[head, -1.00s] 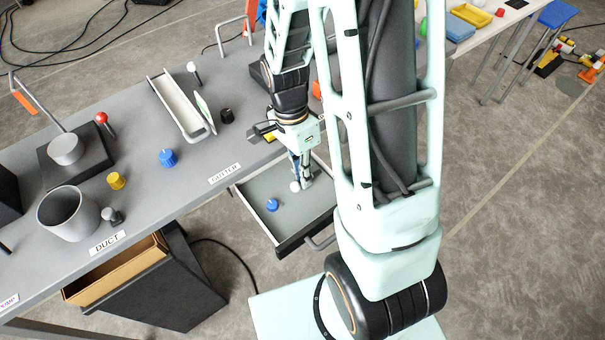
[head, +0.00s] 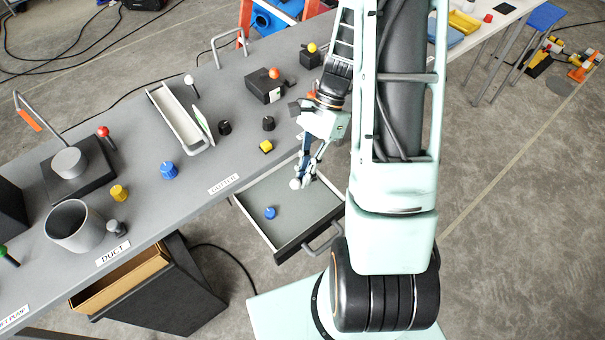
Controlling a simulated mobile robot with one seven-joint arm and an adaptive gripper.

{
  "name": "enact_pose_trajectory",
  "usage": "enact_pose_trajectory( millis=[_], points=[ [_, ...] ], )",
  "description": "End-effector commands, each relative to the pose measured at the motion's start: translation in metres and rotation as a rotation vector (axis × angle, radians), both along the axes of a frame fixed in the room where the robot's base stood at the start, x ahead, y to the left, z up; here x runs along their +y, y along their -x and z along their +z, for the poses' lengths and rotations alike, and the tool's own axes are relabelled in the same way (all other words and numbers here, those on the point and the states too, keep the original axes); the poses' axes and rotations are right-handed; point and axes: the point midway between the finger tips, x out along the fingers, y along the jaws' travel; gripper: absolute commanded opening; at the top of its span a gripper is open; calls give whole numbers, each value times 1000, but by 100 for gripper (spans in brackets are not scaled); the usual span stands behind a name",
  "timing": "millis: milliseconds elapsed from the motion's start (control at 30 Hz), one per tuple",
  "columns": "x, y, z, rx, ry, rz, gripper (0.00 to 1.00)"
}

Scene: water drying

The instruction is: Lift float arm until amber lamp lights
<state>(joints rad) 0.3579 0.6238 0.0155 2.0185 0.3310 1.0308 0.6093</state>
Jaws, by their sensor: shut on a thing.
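My gripper (head: 304,175) points down into an open drawer (head: 318,207) at the table's front edge. Its fingers are closed on what looks like a small white ball (head: 295,184); whether the ball belongs to a float arm I cannot tell, as the fingers hide what is behind it. An orange ball (head: 274,73) tops a black box at the back, and a yellow ball (head: 312,47) tops a smaller black block. Which of these is the amber lamp, and whether either is lit, I cannot tell.
On the grey table (head: 140,205) are a white trough (head: 178,118), a grey cup (head: 75,226), a red-topped lever (head: 103,132) and several coloured knobs. An open bin (head: 120,282) stands below.

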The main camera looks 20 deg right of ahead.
Motion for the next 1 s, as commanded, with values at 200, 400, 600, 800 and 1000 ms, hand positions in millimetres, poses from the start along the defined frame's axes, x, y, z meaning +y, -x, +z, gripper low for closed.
enact_pose_trajectory(
  millis=[200,400,600,800,1000],
  points=[
    [1,0,4,25,-67,1,0],
    [0,0,4,29,-81,2,0],
    [1,0,5,30,-81,1,0],
    [1,0,5,30,-81,2,20],
    [-1,0,4,28,-76,1,24]
  ],
)
